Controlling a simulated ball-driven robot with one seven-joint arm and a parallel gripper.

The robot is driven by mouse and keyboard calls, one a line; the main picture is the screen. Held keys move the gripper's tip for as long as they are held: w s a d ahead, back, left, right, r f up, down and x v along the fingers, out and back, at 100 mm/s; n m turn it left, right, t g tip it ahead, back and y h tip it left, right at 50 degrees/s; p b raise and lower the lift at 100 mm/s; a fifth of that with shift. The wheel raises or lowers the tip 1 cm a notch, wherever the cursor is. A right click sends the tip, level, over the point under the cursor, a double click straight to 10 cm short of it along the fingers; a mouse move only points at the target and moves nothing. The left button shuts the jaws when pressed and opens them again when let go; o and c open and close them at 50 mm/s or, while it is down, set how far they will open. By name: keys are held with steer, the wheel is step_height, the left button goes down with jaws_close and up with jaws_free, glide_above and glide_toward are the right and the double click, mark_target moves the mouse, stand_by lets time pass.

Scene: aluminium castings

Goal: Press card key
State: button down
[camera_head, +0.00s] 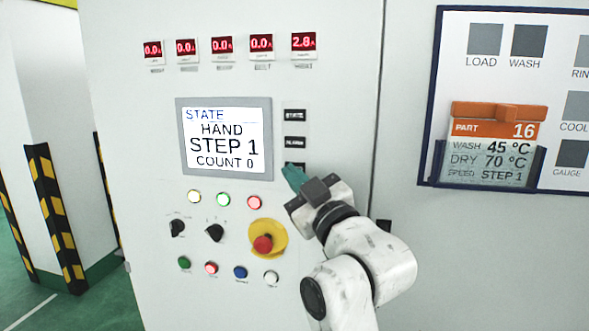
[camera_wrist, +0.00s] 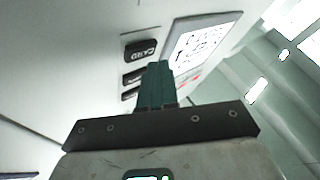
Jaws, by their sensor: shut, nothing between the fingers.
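The control panel has a short column of black keys right of its screen. The top key reads STATE (camera_head: 295,115) and the middle one appears to read ALARM (camera_head: 295,142). The lowest key (camera_head: 298,164) is partly covered by my gripper (camera_head: 288,170). In the wrist view the picture is turned over, and a key lettered CARD (camera_wrist: 140,50) shows beside my gripper (camera_wrist: 156,66), with two more dark keys below it. My green fingers are shut and empty, with their tips close to the lowest key. I cannot tell whether they touch it.
The screen (camera_head: 224,139) reads HAND, STEP 1, COUNT 0. A red emergency button (camera_head: 263,243), knobs and lamps sit below. An orange-topped card (camera_head: 495,145) reading PART 16 stands in a holder on the board at right. A striped pillar (camera_head: 58,220) stands at left.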

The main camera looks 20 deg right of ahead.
steer(key=shift+w, duration=0.1)
stand_by(0.7)
steer(key=shift+w+d, duration=0.25)
steer(key=shift+w+d, duration=0.2)
steer(key=shift+w, duration=0.1)
stand_by(0.8)
steer(key=shift+s, duration=0.1)
steer(key=shift+s+a, duration=0.45)
steer(key=shift+s, duration=0.1)
stand_by(0.4)
steer(key=s+a, duration=0.1)
steer(key=s, duration=0.1)
steer(key=s+a, duration=0.2)
steer(key=shift+p, duration=0.35)
stand_by(0.6)
